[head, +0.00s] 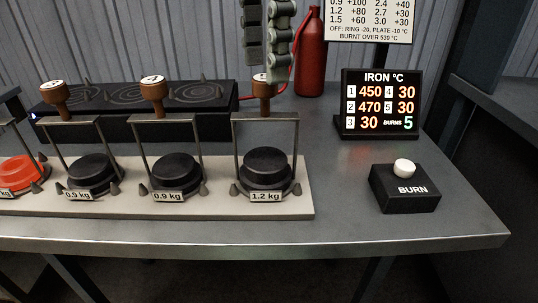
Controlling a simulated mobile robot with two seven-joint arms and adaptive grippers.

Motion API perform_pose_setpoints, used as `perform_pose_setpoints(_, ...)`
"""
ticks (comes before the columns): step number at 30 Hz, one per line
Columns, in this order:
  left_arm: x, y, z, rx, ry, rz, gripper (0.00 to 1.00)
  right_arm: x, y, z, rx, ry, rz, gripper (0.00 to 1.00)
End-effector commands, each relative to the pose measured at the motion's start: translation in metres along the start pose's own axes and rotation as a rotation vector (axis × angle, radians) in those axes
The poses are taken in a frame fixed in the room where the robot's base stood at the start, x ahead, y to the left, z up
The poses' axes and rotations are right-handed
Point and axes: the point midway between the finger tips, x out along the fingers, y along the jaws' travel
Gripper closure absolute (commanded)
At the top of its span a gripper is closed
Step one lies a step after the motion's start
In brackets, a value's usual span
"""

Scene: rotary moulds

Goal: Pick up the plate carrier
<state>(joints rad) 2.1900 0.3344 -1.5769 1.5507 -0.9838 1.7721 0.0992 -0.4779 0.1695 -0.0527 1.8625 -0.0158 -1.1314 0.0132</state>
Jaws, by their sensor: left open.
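Several irons stand in a row on a pale base (305,200), each with a metal frame and a brown wooden knob; nothing marks which one is the plate carrier. The rightmost, a black iron (267,167) labelled 1.2 kg, has its brown knob (264,96) at the top of its frame. Two black irons labelled 0.9 kg stand to its left (177,171) (92,173). My left gripper (266,62) points down from the top edge, open, its fingertips at or just above the rightmost knob; contact is unclear. My right gripper is out of view.
A glowing red iron (17,171) stands at the far left. A black hotplate unit (205,122) lies behind the row.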

Motion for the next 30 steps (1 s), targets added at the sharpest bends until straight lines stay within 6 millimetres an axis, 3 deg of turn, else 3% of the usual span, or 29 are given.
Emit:
perform_pose_setpoints(12, 0.053, -0.007, -0.004, 0.002, -0.002, -0.001, 0.49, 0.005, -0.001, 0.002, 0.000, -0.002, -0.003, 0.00)
perform_pose_setpoints(20, 0.056, -0.007, -0.003, 0.001, -0.003, -0.002, 0.49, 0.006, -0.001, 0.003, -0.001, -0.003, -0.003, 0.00)
perform_pose_setpoints(30, 0.056, -0.007, -0.003, 0.002, -0.003, -0.002, 0.90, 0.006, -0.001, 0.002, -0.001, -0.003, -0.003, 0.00)
